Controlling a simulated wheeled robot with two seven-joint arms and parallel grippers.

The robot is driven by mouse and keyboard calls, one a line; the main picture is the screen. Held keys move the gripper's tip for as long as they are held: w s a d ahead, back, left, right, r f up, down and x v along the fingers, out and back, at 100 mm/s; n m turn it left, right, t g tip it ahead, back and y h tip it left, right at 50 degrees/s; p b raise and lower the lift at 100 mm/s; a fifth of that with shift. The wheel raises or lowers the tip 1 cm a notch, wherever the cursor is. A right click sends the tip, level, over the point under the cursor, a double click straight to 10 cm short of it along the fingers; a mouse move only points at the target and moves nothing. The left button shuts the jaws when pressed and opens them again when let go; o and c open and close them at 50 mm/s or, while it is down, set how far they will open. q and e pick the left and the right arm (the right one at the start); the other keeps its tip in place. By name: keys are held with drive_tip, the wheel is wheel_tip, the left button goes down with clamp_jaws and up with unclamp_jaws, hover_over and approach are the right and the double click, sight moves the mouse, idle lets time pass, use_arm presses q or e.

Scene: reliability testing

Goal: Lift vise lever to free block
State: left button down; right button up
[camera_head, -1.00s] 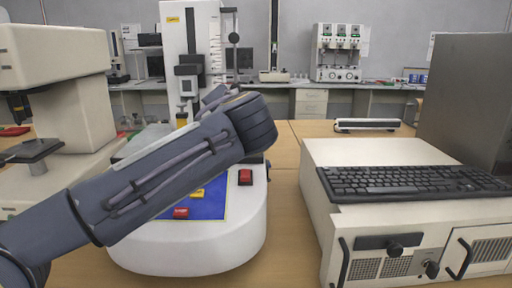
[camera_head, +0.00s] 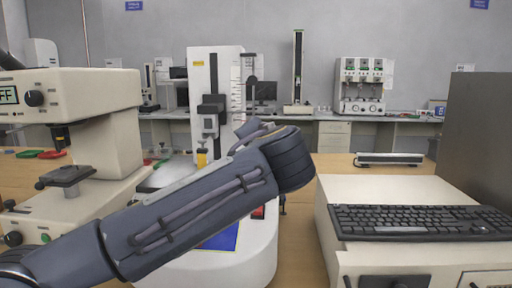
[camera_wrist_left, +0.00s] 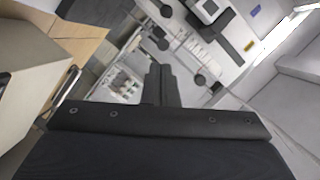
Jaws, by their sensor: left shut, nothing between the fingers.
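The white test machine (camera_head: 225,62) with a tall column stands left of centre in the head view. Contact cannot be judged. My right gripper is out of view.
A cream instrument (camera_head: 95,95) with a small stage stands close at left. A keyboard (camera_head: 415,221) lies on a cream case (camera_head: 350,195) at right, beside a grey panel (camera_head: 478,140). Bare wooden table (camera_head: 332,162) shows between machine and case.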

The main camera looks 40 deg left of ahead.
use_arm(q)
drive_tip(key=f+v, duration=0.1)
drive_tip(key=v, duration=0.5)
drive_tip(key=shift+s+r+p, duration=0.4)
drive_tip(key=shift+r, duration=0.05)
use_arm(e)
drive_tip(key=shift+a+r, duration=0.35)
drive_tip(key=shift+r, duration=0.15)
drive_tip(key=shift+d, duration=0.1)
